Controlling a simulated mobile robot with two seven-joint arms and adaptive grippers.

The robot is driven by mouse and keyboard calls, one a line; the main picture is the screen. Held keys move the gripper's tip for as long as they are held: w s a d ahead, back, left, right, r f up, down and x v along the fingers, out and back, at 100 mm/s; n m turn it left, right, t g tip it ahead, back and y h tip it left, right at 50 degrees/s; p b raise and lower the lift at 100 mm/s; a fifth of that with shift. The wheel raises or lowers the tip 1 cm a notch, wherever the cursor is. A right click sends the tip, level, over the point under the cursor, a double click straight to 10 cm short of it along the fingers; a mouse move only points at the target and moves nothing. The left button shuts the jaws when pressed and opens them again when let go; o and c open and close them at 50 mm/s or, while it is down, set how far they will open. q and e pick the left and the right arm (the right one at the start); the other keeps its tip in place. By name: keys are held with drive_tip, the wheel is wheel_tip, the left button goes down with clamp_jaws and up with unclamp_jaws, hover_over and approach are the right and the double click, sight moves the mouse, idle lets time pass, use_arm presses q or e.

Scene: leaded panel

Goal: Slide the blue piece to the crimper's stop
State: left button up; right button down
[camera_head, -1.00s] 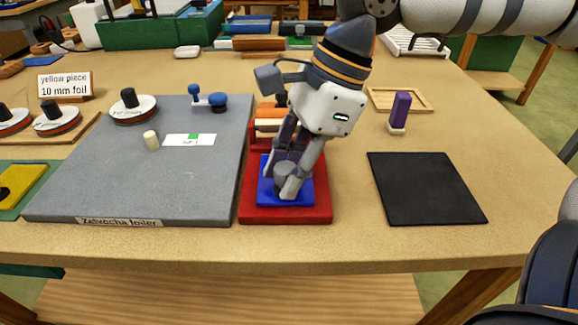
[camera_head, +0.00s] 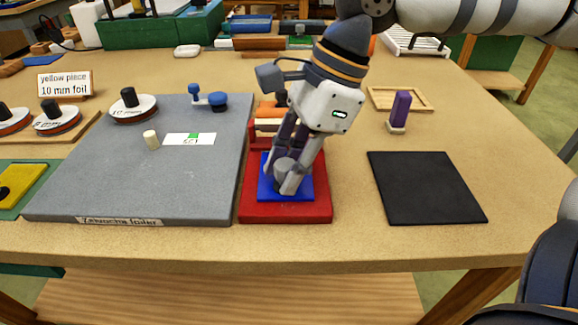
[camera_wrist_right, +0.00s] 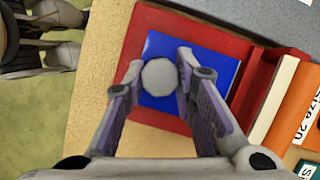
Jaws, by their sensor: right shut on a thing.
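The blue piece (camera_head: 302,194) lies flat on the red bed of the crimper (camera_head: 284,215). It has a grey round knob (camera_wrist_right: 159,77) on top. My right gripper (camera_head: 288,178) points down with its fingers on both sides of this knob, shut on it. In the right wrist view the blue piece (camera_wrist_right: 205,66) lies near the raised red part of the crimper (camera_wrist_right: 252,88) on its right. The gripper partly hides the far edge of the piece in the head view, so I cannot tell whether it touches the stop. My left gripper is not in view.
Left of the crimper is a grey slab (camera_head: 90,180) with a labelled disc, a blue-handled tool and a pale peg. Right are a black mat (camera_head: 425,188) and an upright purple piece (camera_head: 400,110). The table between crimper and mat is clear.

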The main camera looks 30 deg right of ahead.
drive_tip(key=shift+w+d, duration=0.2)
drive_tip(key=shift+w, duration=0.1)
drive_tip(key=c, duration=1.2)
unclamp_jaws()
drive_tip(key=shift+c, duration=0.2)
drive_tip(key=shift+r, duration=0.1)
drive_tip(key=v, duration=1.1)
drive_tip(key=shift+d+r, duration=0.3)
drive_tip(key=shift+r, duration=0.05)
